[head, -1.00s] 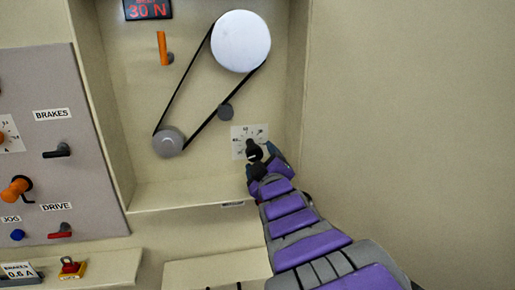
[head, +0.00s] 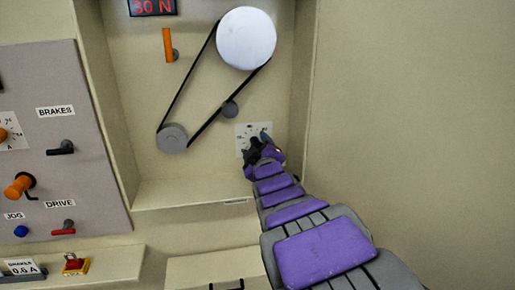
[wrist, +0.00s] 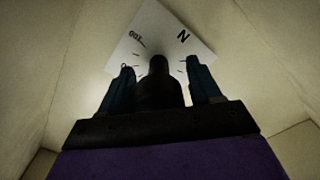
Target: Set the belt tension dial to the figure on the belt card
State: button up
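The tension dial's white plate (head: 243,133) is at the lower right of the recess in the head view; its figures are too small to read. In the wrist view the plate (wrist: 150,28) shows tilted, with an N and tick marks. My gripper (head: 264,144) is in front of the dial and hides much of it. In the wrist view the dark knob (wrist: 157,78) stands between the two fingers of my gripper (wrist: 163,84). Gaps show on both sides, so the fingers are open around it. A dark sign (head: 152,7) reads 30 N in red, its top cut off.
A belt (head: 190,80) runs between a large white pulley (head: 246,38) and a small grey one (head: 172,139), past a grey idler (head: 230,109). An orange lever (head: 168,44) is upper left. The recess's right wall (head: 301,90) is close to my gripper. A control panel (head: 75,90) is left.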

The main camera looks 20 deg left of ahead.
jog(key=shift+a, duration=0.25)
jog(key=shift+c, duration=0.7)
jog(key=shift+f, duration=0.1)
jog(key=shift+c, duration=0.7)
jog(key=shift+d, duration=0.3)
jog(key=c, duration=0.3)
jog(key=shift+c, duration=1.3)
